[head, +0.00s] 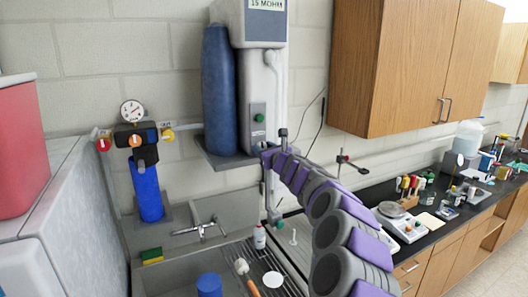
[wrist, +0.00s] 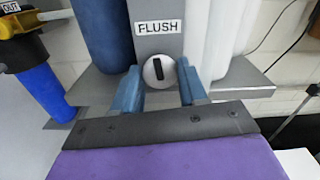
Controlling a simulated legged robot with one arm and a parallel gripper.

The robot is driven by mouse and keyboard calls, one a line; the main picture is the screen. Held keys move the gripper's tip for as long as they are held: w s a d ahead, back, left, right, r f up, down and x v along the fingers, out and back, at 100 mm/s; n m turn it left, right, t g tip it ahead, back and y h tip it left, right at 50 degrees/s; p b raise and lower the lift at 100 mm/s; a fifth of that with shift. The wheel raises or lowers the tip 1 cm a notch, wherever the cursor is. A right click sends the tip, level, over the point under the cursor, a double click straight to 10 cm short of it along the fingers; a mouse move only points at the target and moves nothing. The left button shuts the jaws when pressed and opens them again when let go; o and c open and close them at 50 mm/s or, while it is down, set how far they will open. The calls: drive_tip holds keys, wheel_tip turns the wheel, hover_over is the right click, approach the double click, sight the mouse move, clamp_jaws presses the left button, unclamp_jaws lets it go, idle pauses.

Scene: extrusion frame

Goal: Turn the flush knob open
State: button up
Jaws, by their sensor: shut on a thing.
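The flush knob (wrist: 149,73) is a round pale disc with a dark, nearly upright bar across its face. It sits on a grey panel under a "FLUSH" label (wrist: 159,27) in the wrist view. My gripper (wrist: 158,80) has its two blue fingers on either side of the knob, shut on it. In the head view my gripper (head: 268,157) is at the foot of the grey wall unit (head: 258,90), at the right end of its shelf. The knob cannot be made out there, as my arm and gripper cover that spot.
A blue cylinder (head: 219,90) stands left of the grey column. A gauge with a blue filter (head: 147,190) hangs further left. Below are a sink with a faucet (head: 201,229), a bottle (head: 260,236) and a brush (head: 243,268). A wooden cabinet (head: 395,60) hangs right.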

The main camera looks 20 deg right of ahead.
drive_tip(key=shift+w+a+f+n+b, duration=0.1)
drive_tip(key=shift+f+n+b, duration=0.05)
drive_tip(key=shift+n+b, duration=2.15)
drive_tip(key=shift+s+d+f+n+b, duration=0.15)
drive_tip(key=shift+n+b, duration=1.2)
drive_tip(key=shift+n, duration=1.8)
drive_tip(key=shift+w+a+f+n+b, duration=0.15)
drive_tip(key=shift+n+b, duration=1.7)
drive_tip(key=shift+n, duration=0.9)
drive_tip(key=o, duration=1)
drive_tip(key=shift+r, duration=0.1)
drive_tip(key=shift+s+r, duration=0.1)
drive_tip(key=shift+s, duration=0.1)
drive_tip(key=s+b, duration=0.1)
drive_tip(key=s, duration=1.6)
drive_tip(key=shift+d, duration=0.35)
